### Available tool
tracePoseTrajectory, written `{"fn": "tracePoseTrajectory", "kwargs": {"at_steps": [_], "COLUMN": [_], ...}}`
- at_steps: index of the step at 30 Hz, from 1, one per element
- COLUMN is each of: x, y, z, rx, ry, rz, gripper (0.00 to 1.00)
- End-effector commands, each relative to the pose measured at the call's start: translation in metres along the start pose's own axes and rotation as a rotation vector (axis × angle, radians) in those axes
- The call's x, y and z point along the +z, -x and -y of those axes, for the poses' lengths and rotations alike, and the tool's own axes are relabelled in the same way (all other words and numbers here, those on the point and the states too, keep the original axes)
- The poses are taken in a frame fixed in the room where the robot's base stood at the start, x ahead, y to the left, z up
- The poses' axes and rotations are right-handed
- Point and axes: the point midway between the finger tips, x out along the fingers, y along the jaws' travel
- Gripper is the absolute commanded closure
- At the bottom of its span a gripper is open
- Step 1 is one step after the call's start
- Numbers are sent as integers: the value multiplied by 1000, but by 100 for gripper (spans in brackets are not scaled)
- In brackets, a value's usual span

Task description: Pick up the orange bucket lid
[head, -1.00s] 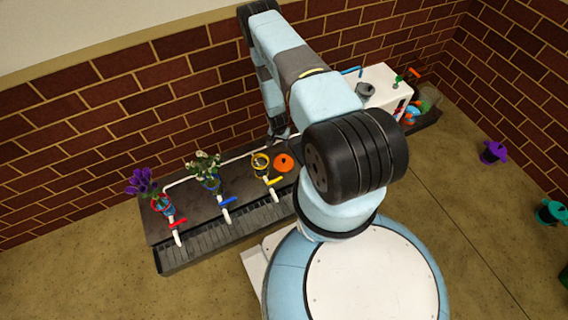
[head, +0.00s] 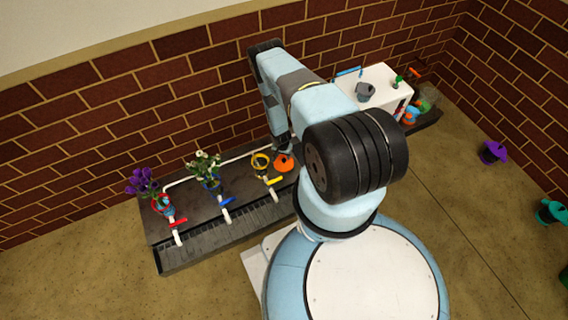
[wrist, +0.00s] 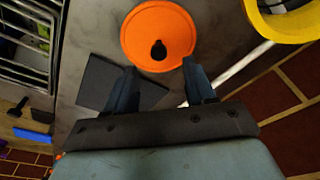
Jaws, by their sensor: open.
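The orange bucket lid (wrist: 143,28) lies flat on the dark counter, with a small dark knob (wrist: 158,50) at its middle. In the head view the lid (head: 284,163) sits just right of the yellow bucket (head: 261,161). My gripper (wrist: 158,80) is open and empty in the wrist view. Its two fingertips are apart and point toward the lid's near edge, with the knob lying between their lines. In the head view my gripper (head: 283,149) hangs close above the lid's far side and its fingers are hard to make out.
The yellow bucket's rim (wrist: 283,22) is close at the upper right of the wrist view. A yellow-handled tap (head: 275,181) is in front of the lid. Flower pots stand left along the dark counter (head: 240,190). A white table (head: 390,85) stands to the right.

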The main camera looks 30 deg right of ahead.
Motion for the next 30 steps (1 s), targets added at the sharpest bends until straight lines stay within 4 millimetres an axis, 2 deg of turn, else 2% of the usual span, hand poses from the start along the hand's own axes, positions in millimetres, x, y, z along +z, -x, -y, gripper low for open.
{"fn": "tracePoseTrajectory", "kwargs": {"at_steps": [5,15,26,30], "x": [1,2,2,2], "y": [-10,-47,-53,-52], "z": [0,-1,-1,-1], "rx": [-1,-1,0,-1], "ry": [2,0,0,1], "rz": [0,-1,0,0], "gripper": [46,46,46,58]}}
